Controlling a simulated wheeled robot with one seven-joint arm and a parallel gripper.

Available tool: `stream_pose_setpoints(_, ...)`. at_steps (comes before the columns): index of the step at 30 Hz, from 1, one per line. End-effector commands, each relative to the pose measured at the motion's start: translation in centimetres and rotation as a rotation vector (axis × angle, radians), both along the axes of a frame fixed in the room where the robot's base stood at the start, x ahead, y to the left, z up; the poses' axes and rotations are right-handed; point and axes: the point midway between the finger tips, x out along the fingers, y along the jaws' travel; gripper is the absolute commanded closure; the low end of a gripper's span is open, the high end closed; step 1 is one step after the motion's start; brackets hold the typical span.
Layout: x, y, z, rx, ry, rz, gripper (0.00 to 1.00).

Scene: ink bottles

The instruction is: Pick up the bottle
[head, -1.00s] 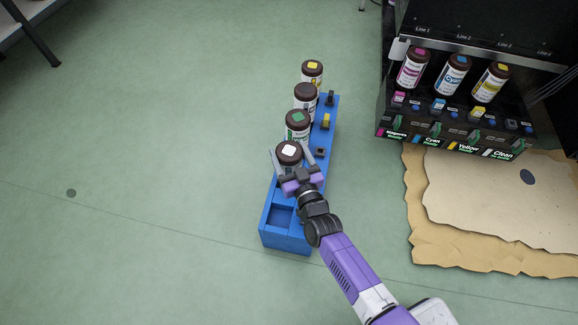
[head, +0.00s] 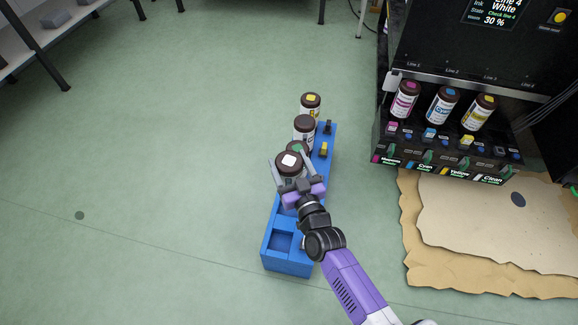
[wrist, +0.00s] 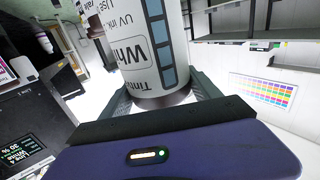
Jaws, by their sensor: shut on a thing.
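The bottle (head: 290,170) has a dark cap with a white square on top. My gripper (head: 288,164) is shut on it, with one finger on each side. The bottle stands out above the blue rack (head: 290,267) and partly covers the green-marked bottle (head: 297,146) behind it. In the wrist view the held bottle (wrist: 140,50) shows a white label with "Whi" and "UV ink" between the fingers.
A dark-capped bottle (head: 304,127) and a yellow-marked bottle (head: 310,104) stand farther back in the rack. The black ink machine (head: 440,150) at the right holds magenta, cyan and yellow bottles. Brown sheets (head: 430,276) lie before it. The floor at left is clear.

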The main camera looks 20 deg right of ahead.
Motion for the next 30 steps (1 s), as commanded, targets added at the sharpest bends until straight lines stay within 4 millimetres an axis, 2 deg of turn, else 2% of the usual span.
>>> stream_pose_setpoints(1,0.0,-0.1,2.3,0.001,-0.004,-0.001,1.0)
stream_pose_setpoints(3,0.0,0.0,3.9,0.001,-0.004,-0.001,1.0)
stream_pose_setpoints(6,0.0,-0.1,5.8,0.0,-0.003,-0.001,1.0)
stream_pose_setpoints(12,0.0,-0.1,8.5,0.001,-0.003,-0.002,1.0)
stream_pose_setpoints(18,0.0,0.0,9.7,0.0,-0.003,0.0,1.0)
stream_pose_setpoints(30,0.1,-0.1,10.4,0.0,-0.004,0.0,1.0)
